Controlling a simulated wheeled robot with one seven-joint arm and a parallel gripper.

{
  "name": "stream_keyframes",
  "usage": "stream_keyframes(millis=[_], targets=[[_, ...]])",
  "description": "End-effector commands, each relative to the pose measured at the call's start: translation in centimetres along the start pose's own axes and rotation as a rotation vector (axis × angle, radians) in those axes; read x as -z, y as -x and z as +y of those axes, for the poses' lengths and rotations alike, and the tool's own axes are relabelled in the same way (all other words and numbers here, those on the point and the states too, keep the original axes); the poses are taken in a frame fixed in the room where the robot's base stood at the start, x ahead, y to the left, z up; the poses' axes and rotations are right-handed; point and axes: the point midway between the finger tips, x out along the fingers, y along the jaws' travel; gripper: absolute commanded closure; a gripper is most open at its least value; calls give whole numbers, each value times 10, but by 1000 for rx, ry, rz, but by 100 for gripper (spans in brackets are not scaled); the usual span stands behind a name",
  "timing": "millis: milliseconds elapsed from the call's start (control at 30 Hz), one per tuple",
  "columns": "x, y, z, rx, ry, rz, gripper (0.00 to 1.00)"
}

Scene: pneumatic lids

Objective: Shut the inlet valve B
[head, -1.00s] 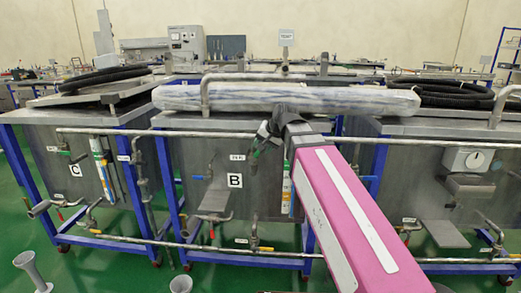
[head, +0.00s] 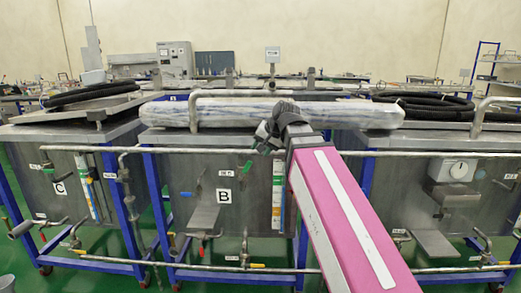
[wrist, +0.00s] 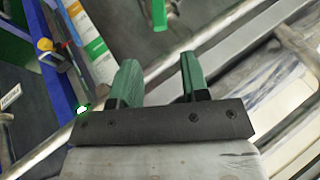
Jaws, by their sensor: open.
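The middle tank (head: 245,215) carries a "B" plate. Near its upper front, a valve with a green handle (head: 247,167) sits just below and left of my gripper (head: 261,141). A green handle also shows at the top edge of the wrist view (wrist: 160,14), beyond the fingertips and cut off by the frame. My gripper, seen in the wrist view (wrist: 160,78), has its two green fingers apart with nothing between them. I cannot read the small tag (head: 228,172) near the valve, nor tell whether that valve is the inlet.
A horizontal pipe (head: 420,153) runs across the tank fronts near my gripper. A plastic-wrapped roll (head: 330,113) lies along tank B's top. A lower pipe (head: 290,271) runs near the floor.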

Motion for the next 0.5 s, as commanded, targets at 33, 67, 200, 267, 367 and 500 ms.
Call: stream_keyframes(millis=[33, 67, 200, 267, 367, 500], targets=[[0, 0, -1, -2, 1, -1, 76], [0, -1, -2, -6, 3, -3, 86], [1, -10, -14, -76, 32, -26, 100], [2, -16, -23, -134, 54, -42, 100], [1, -26, -42, -255, 96, -65, 100], [-2, -35, -71, -434, 144, -79, 100]])
